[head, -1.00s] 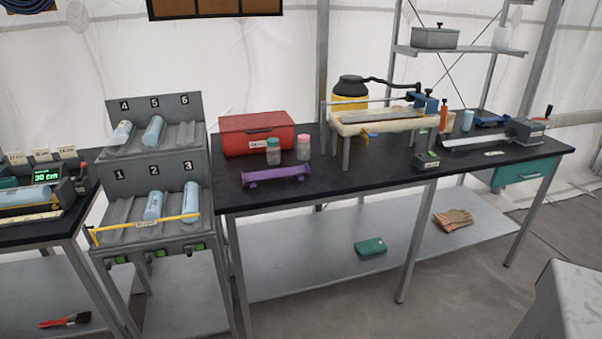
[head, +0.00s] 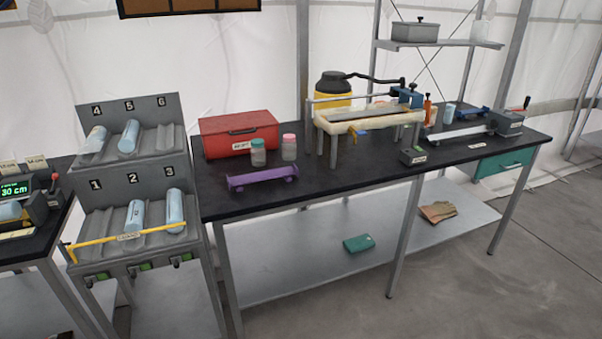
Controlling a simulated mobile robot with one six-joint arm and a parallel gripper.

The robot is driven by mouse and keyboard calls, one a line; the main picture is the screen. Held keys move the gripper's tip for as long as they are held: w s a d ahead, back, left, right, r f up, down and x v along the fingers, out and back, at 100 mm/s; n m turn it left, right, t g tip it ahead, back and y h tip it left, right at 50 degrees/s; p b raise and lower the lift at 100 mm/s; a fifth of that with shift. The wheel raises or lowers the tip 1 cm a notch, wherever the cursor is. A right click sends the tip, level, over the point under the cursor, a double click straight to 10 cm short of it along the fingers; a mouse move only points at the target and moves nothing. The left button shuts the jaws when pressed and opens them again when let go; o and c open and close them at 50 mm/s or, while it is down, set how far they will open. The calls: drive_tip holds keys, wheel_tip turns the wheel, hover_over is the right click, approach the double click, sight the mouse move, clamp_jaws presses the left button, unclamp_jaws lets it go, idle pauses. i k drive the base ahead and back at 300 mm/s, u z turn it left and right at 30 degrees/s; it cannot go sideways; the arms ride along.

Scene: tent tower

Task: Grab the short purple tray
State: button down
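The short purple tray (head: 262,178) sits on the black bench top (head: 330,185), near its left front edge. It is a low, narrow tray with small knobs or feet at its ends, lying lengthwise roughly along the bench. Nothing covers it in the head view. My gripper does not show in this view.
Behind the tray stand a red box (head: 240,135) and two jars, one with a teal lid (head: 258,153) and one with a pink lid (head: 289,148). A grey numbered rack (head: 150,236) with blue cylinders adjoins the bench on the left. Grey floor (head: 470,285) is open at front right.

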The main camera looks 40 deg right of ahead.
sight(285, 172)
drive_tip(key=z, duration=0.8)
drive_tip(key=k, duration=1)
drive_tip(key=i, duration=0.8)
drive_tip(key=z, duration=0.05)
